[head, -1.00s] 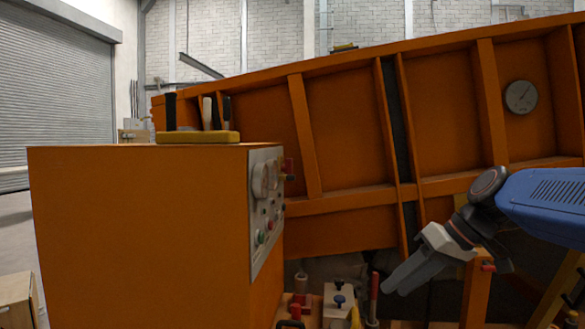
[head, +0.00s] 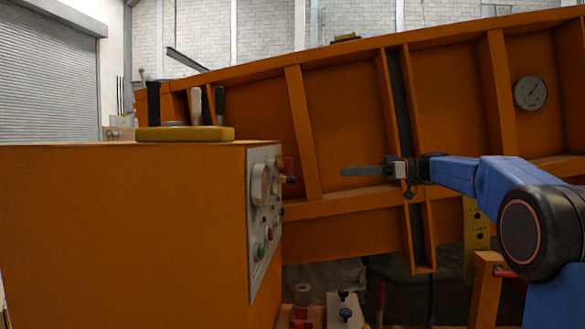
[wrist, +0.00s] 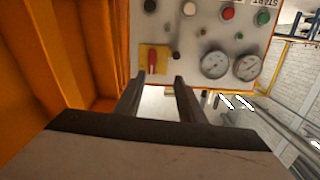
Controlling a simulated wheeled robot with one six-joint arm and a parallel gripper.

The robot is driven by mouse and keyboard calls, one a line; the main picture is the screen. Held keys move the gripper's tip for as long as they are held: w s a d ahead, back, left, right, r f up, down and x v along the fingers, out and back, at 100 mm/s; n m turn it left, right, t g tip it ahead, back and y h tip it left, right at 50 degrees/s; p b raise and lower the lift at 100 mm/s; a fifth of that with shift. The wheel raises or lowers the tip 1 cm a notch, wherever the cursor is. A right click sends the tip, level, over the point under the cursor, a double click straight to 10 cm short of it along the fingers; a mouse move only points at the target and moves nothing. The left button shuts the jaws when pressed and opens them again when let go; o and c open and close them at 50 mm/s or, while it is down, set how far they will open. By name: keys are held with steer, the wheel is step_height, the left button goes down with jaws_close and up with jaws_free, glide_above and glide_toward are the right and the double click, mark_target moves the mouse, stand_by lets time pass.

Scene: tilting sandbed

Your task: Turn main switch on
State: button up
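The main switch is a red knob (wrist: 153,64) on a yellow plate on the control panel (wrist: 185,35). In the wrist view it sits at the panel's lower left, just beyond my fingertips. In the head view the panel is seen nearly edge-on, and a red and yellow part (head: 289,170) sticks out from it. My gripper (head: 343,171) is level in the head view and points left at the panel, with a gap between. In the wrist view my gripper's two fingers (wrist: 157,84) are apart with nothing between them.
The orange cabinet (head: 120,230) carries a yellow tray (head: 185,134) with tools on top. Two gauges (wrist: 215,64) and several buttons share the panel. The tilted orange sandbed (head: 345,100) stands behind my gripper. Several tools (head: 345,306) lie below.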

steer(key=w+n, duration=0.1)
steer(key=w, duration=0.1)
glide_toward(286, 169)
steer(key=w+a, duration=0.1)
steer(key=a, duration=0.6)
steer(key=shift+w+y, duration=0.3)
steer(key=shift+y, duration=0.1)
jaws_close()
